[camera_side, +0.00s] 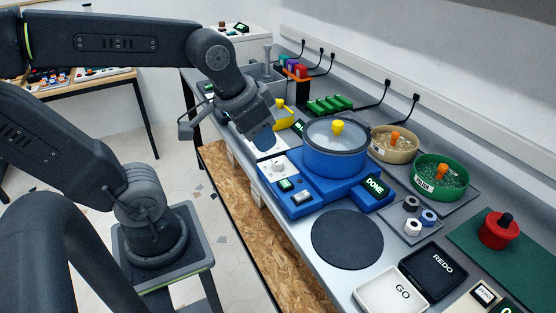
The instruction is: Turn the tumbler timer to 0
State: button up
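A blue machine (333,192) with a round blue bowl (332,160) stands on the grey bench; it appears to be the tumbler. The bowl has a clear lid with a yellow knob (337,127). A white dial (278,166) sits on a pale panel at its left end, probably the timer; its setting is too small to read. A green display on the machine reads DONE (375,187). My gripper (264,140) points down just behind and left of the dial, apparently apart from it. Its fingers are dark and blurred together, so their opening cannot be told.
A tan bowl (395,144) and a green bowl (439,175) stand right of the machine. A yellow object (283,113) is close behind my gripper.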

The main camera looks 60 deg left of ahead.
aim_at(278, 160)
jog(key=o, duration=0.5)
jog(key=w+a, duration=0.2)
jog(key=w+a+f+g, duration=0.1)
jog(key=w+a, duration=0.1)
jog(key=w, duration=0.1)
jog(key=w+a+f+g, duration=0.1)
jog(key=w+a, duration=0.1)
jog(key=a, duration=0.1)
jog(key=shift+w+a+n, duration=0.1)
jog(key=shift+w+n, duration=0.1)
jog(key=shift+n, duration=0.2)
jog(key=shift+c, duration=0.2)
jog(key=shift+o, duration=0.6)
jog(key=w+a+f+g, duration=0.2)
jog(key=w+a+f, duration=0.2)
jog(key=a, duration=0.4)
jog(key=shift+w+a+f+n+g, duration=0.3)
jog(key=shift+a+f+g, duration=0.1)
jog(key=shift+f, duration=0.25)
notch_tip(278, 160, down, 14)
jog(key=c, duration=0.9)
